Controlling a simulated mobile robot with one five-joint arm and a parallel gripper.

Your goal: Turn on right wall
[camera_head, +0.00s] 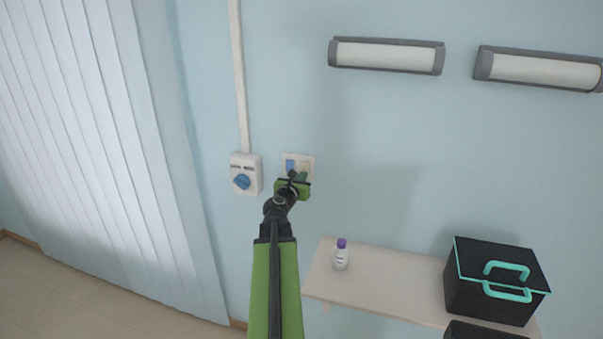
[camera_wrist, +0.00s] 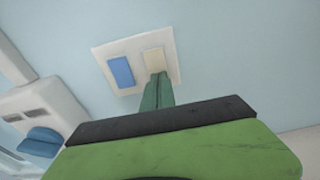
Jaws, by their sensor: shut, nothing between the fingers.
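A white wall switch plate (camera_head: 285,157) is on the light blue wall, with a blue rocker (camera_head: 290,164) on its left and a cream rocker beside it. In the wrist view the plate (camera_wrist: 104,50) shows the blue rocker (camera_wrist: 121,71) at left and the cream rocker (camera_wrist: 154,59) at right. My gripper (camera_head: 301,176) is shut and empty. Its green fingers (camera_wrist: 158,90) reach up to the lower part of the cream rocker and hide that part. I cannot tell whether the tips touch it. Two wall lamps, left (camera_head: 387,56) and right (camera_head: 540,70), hang at upper right.
A white box with a blue rotary knob (camera_head: 242,182) is left of the plate, below a vertical conduit (camera_head: 241,80). A shelf (camera_head: 390,271) at lower right holds a purple-capped bottle (camera_head: 341,258) and a black case (camera_head: 490,300). Vertical blinds (camera_head: 90,130) hang at left.

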